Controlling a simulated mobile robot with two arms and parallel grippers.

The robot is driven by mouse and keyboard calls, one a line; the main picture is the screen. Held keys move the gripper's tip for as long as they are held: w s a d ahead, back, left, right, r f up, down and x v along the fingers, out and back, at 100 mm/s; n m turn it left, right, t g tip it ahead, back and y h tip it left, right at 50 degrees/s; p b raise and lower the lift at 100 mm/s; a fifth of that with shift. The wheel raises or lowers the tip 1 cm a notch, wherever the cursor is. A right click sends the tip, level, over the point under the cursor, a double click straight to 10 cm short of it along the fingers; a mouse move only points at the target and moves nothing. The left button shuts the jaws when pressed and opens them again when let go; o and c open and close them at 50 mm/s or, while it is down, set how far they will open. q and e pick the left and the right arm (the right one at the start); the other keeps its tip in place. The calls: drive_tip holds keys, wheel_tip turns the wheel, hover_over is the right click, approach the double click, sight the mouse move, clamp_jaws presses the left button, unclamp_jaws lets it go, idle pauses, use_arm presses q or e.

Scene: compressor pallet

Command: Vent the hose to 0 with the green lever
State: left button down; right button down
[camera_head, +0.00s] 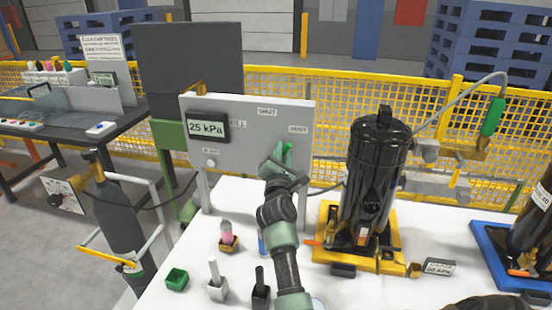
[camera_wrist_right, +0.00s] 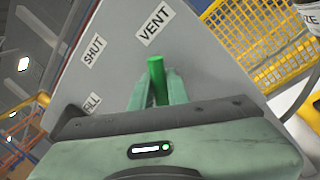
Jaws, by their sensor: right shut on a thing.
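The grey valve panel (camera_head: 240,140) stands upright at the back edge of the white table. Its display (camera_head: 207,127) reads 25 kPa. The labels SHUT, VENT and FILL show on the panel in both views. My right gripper (camera_head: 282,158) is at the panel's right side, below the VENT label (camera_head: 298,129). In the right wrist view, the gripper (camera_wrist_right: 157,92) is shut on the green lever (camera_wrist_right: 156,72), whose tip sticks out between the fingers toward the VENT label (camera_wrist_right: 155,24). The lever's pivot is hidden by the gripper. My left gripper is not in view.
A black cylinder (camera_head: 372,175) stands on a yellow base right of my right arm, with a hose to a green fitting (camera_head: 492,117). Small holders, including a green one (camera_head: 177,279), stand at the table's front left. A dark gas bottle (camera_head: 121,210) stands left.

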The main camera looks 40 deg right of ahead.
drive_tip(key=shift+s+d+f+m+b, duration=0.25)
drive_tip(key=shift+f+m+b, duration=0.1)
drive_tip(key=shift+m+b, duration=0.3)
drive_tip(key=shift+s+d+f+m+b, duration=0.25)
drive_tip(key=shift+f+m+b, duration=0.1)
drive_tip(key=shift+m+b, duration=0.3)
drive_tip(key=c, duration=1.4)
unclamp_jaws()
drive_tip(key=shift+o, duration=0.2)
wheel_tip(320, 180, up, 7)
drive_tip(key=shift+r+p, duration=0.1)
drive_tip(key=shift+p, duration=0.55)
wheel_tip(320, 180, up, 13)
